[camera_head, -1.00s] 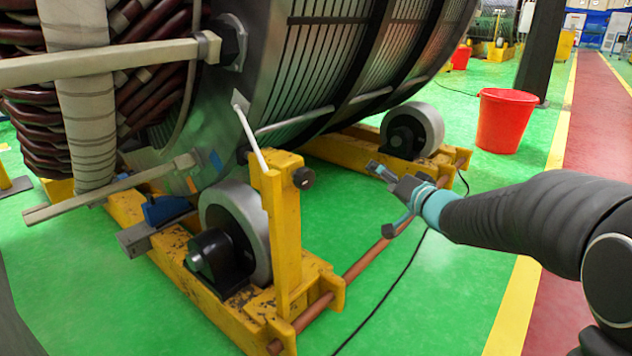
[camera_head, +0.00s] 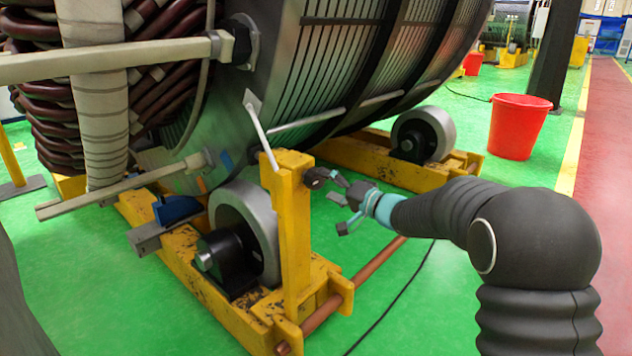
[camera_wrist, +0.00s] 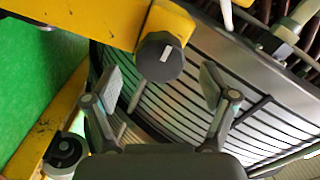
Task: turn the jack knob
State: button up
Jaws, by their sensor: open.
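The jack knob (camera_head: 316,178) is a small dark knob on the right side of the upright yellow post (camera_head: 292,225). In the wrist view the knob (camera_wrist: 160,57) is dark and many-sided, with a white mark on its face. My gripper (camera_head: 334,195) is just right of the knob in the head view. Its fingers (camera_wrist: 160,90) are spread, with the knob ahead and roughly between them in the wrist view. I see no clear contact, and nothing is held.
The large stator (camera_head: 345,50) rests on rollers such as the grey one (camera_head: 245,222) in yellow frames. A copper-coloured bar (camera_head: 365,268) and a black cable (camera_head: 398,297) run low under my arm. A red bucket (camera_head: 517,128) stands on the green floor to the right.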

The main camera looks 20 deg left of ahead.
aim_at(319, 181)
jog(key=shift+x, duration=2.3)
jog(key=c, duration=1.2)
jog(key=shift+o, duration=0.2)
